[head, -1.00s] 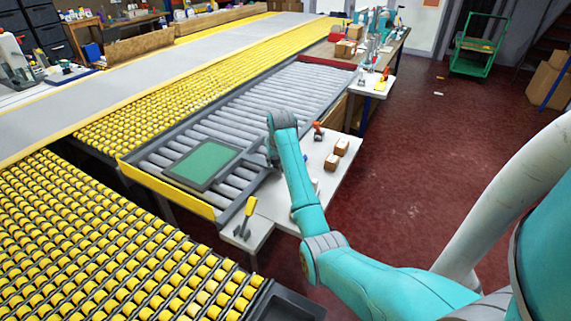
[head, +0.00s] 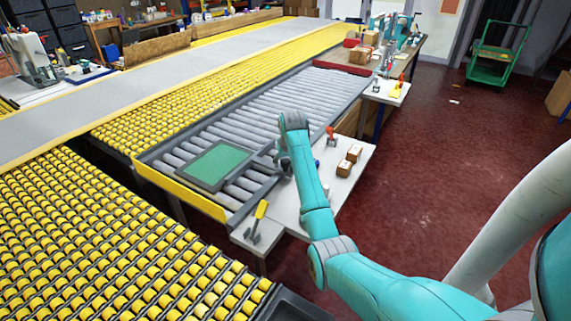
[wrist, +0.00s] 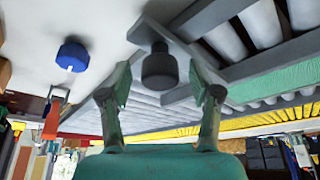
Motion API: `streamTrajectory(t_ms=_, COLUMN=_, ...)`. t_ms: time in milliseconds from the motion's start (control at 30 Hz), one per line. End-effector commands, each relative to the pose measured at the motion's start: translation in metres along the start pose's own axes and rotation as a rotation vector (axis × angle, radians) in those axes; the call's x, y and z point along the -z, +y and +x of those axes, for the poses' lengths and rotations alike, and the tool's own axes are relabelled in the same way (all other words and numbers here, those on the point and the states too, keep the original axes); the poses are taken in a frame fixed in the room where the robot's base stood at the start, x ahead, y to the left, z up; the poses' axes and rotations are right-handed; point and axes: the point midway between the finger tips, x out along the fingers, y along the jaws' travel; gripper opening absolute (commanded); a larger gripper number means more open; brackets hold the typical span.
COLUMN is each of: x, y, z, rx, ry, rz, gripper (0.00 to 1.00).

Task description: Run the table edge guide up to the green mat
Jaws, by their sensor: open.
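The green mat (head: 217,165) lies in a dark grey frame on the grey roller table. It also shows at the right in the wrist view (wrist: 290,80). A grey bar with a dark round knob (wrist: 159,68), seemingly the table edge guide, sits by the table's near side, right of the mat. In the head view a short stretch of this bar (head: 264,161) shows between the mat's frame and my arm. My gripper (wrist: 160,88) is open, with a finger on either side of the knob. I cannot tell whether the fingers touch it.
A white side shelf (head: 328,190) runs along the table's near side. A blue knob (wrist: 72,54) shows left of my gripper. Red floor is open to the right.

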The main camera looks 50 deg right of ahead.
Motion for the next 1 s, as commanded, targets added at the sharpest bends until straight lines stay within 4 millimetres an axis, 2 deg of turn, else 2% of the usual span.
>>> streamTrajectory(t_ms=300, x=0.001, y=0.000, z=-0.063, rx=0.000, ry=0.004, rz=0.000, gripper=0.63)
streamTrajectory(t_ms=500, x=0.001, y=0.000, z=-0.092, rx=0.000, ry=0.002, rz=0.000, gripper=0.63)
streamTrajectory(t_ms=700, x=0.000, y=0.000, z=-0.105, rx=0.000, ry=0.000, rz=0.000, gripper=0.63)
streamTrajectory(t_ms=1000, x=0.000, y=0.000, z=-0.106, rx=0.000, ry=0.000, rz=0.000, gripper=0.63)
